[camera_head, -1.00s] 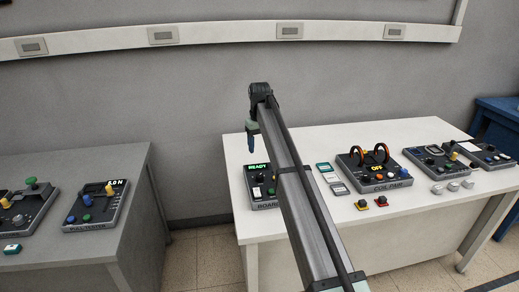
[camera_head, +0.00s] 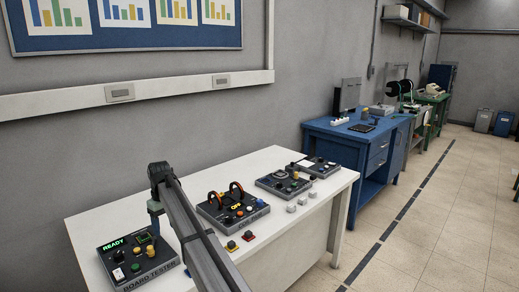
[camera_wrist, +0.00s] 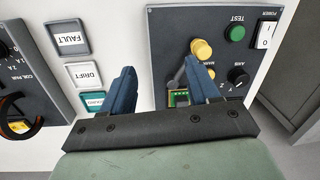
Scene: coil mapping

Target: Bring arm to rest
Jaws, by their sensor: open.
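My gripper (camera_head: 155,222) hangs from the arm over the white table (camera_head: 300,225), close to the board tester (camera_head: 140,262). In the wrist view its two blue fingers (camera_wrist: 162,88) are apart, with no object held between them. The right finger overlaps the board tester's dark panel (camera_wrist: 222,75) in that view and the left finger lies over white tabletop. A small green board (camera_wrist: 180,97) sits on the panel beside the right finger, partly hidden. The tester's display reads READY.
The coil pair device (camera_head: 233,208) stands right of the arm, with red and yellow pieces before it. Further right are more devices and white blocks. FAULT (camera_wrist: 68,39) and DRIFT (camera_wrist: 83,74) cards lie beside the tester. A blue workbench (camera_head: 350,145) stands beyond; the right floor is open.

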